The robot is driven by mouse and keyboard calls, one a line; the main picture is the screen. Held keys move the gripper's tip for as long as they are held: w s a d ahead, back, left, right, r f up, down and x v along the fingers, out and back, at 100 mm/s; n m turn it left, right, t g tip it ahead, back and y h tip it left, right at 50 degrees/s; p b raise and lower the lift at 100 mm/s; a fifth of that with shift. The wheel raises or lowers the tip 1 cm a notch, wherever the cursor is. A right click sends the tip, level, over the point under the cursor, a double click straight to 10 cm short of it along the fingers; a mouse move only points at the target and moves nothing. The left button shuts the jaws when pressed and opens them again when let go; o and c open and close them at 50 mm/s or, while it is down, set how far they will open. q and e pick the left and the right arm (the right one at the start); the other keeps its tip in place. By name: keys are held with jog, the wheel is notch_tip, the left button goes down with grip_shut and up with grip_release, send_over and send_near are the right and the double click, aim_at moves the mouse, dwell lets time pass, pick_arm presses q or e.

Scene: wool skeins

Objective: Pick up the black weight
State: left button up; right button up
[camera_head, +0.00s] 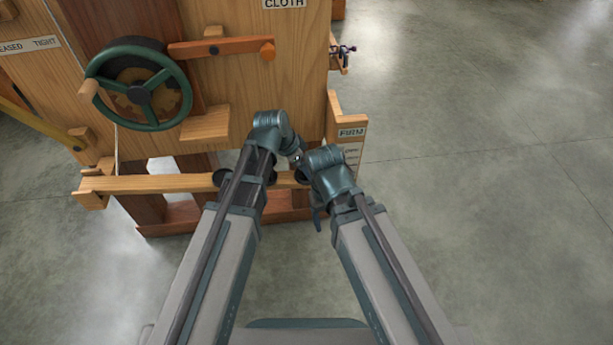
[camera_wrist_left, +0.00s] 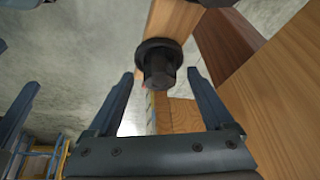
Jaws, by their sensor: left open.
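A black weight (camera_wrist_left: 160,66), a round knob with a wider collar, sits on a wooden beam in the left wrist view. My left gripper (camera_wrist_left: 160,95) is open, with one finger on each side of the knob's near end and a visible gap to both. In the head view, black round pieces show on the horizontal wooden beam (camera_head: 150,184), one at left (camera_head: 222,179) and one by my grippers (camera_head: 302,178). My left gripper (camera_head: 298,160) is mostly hidden by my arms there. My right gripper (camera_head: 318,217) points downward close beside it; its jaw gap is unclear.
A wooden machine with a green handwheel (camera_head: 138,95) and an orange lever (camera_head: 225,47) stands behind the beam. A wooden bracket labelled FIRM (camera_head: 351,132) is just right of my grippers. The concrete floor (camera_head: 480,190) at right is clear.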

pick_arm(q)
jog(key=shift+b+x, duration=0.4)
jog(key=shift+x, duration=0.5)
jog(key=shift+r, duration=0.1)
grip_shut()
